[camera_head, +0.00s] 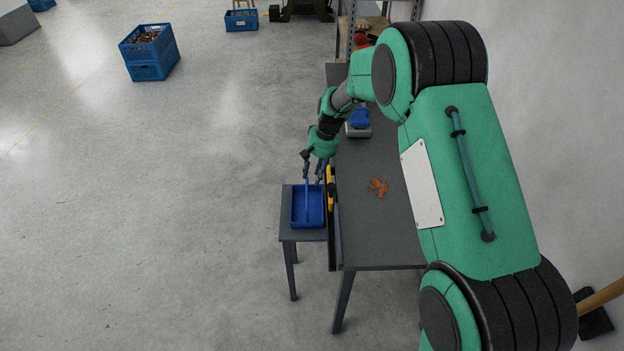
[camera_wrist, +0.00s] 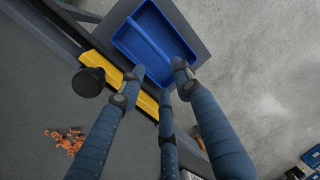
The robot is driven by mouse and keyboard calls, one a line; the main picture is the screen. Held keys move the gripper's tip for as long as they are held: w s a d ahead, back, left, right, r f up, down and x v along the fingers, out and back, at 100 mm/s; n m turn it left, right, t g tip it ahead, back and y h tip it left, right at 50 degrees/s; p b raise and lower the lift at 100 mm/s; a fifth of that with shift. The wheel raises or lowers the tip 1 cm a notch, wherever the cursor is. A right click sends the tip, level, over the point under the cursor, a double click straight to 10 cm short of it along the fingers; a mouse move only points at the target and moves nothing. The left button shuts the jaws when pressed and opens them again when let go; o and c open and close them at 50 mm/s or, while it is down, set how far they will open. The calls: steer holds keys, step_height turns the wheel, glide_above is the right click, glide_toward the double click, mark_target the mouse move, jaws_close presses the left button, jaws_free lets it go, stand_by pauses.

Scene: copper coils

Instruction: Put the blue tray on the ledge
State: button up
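The blue tray (camera_head: 298,221) lies on a small grey side table (camera_head: 286,226) set against the left edge of the workbench. It is an open, shallow tray with a blue bar across its middle, and looks empty. The tray also shows at the top of the wrist view (camera_wrist: 123,42). My gripper (camera_head: 313,180) is above the tray's far edge in the head view. In the wrist view its fingers (camera_wrist: 160,83) are spread, with nothing between them. I cannot tell if a fingertip touches the tray. No surface is clearly marked as the ledge.
A yellow-and-black item (camera_head: 330,188) runs along the workbench edge beside the tray. Copper-coloured scraps (camera_head: 378,187) lie on the grey workbench (camera_head: 375,235). A blue-topped item (camera_head: 358,122) stands farther back on it.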

steer(key=shift+r, duration=0.4)
steer(key=shift+d, duration=0.1)
stand_by(0.5)
steer(key=s+d+r+t, duration=0.1)
steer(key=s+d+r, duration=0.3)
steer(key=r, duration=0.5)
steer(key=s+d+r+t, duration=0.1)
steer(key=s+d+r, duration=0.2)
steer(key=s+r, duration=0.5)
steer(key=s+d+r+t, duration=0.1)
steer(key=s+d+r, duration=0.25)
steer(key=r, duration=0.75)
steer(key=s+d+r+t, duration=0.1)
steer(key=s+d+r, duration=0.1)
steer(key=s, duration=0.7)
steer(key=s+d+r+h, duration=0.1)
steer(key=s+d+r, duration=0.1)
steer(key=s, duration=0.8)
steer(key=s+d+r+t+h, duration=0.1)
steer(key=s+d, duration=0.3)
steer(key=s, duration=0.6)
steer(key=shift+d+r+t, duration=0.3)
steer(key=shift+r, duration=0.45)
